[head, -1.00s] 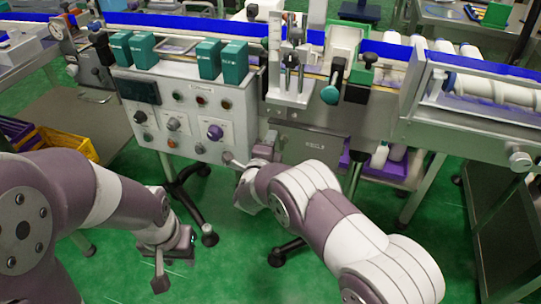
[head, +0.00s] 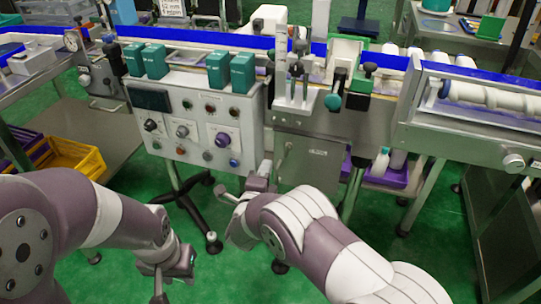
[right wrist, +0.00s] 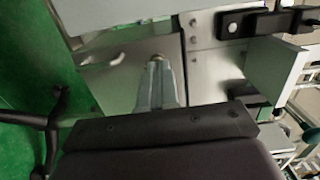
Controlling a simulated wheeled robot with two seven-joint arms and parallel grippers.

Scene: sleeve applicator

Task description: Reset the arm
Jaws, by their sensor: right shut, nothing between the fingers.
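My right arm comes in from the lower right of the head view. Its gripper (head: 240,194) is low in front of the machine, below the right edge of the control panel (head: 195,120). In the right wrist view the fingers of the right gripper (right wrist: 155,75) are together, with nothing between them, and metal cabinet surfaces lie beyond. My left arm comes in from the lower left. Its gripper (head: 160,285) hangs over the green floor near the bottom edge, partly cut off, and its finger gap is not clear.
Teal boxes (head: 231,72) stand along the panel's top, before a blue-edged conveyor (head: 200,39). A teal-knobbed lever (head: 333,102) stands right of them. A yellow crate (head: 75,157) is at left, a purple bin (head: 390,178) under the machine. Green floor (head: 215,272) is open between the arms.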

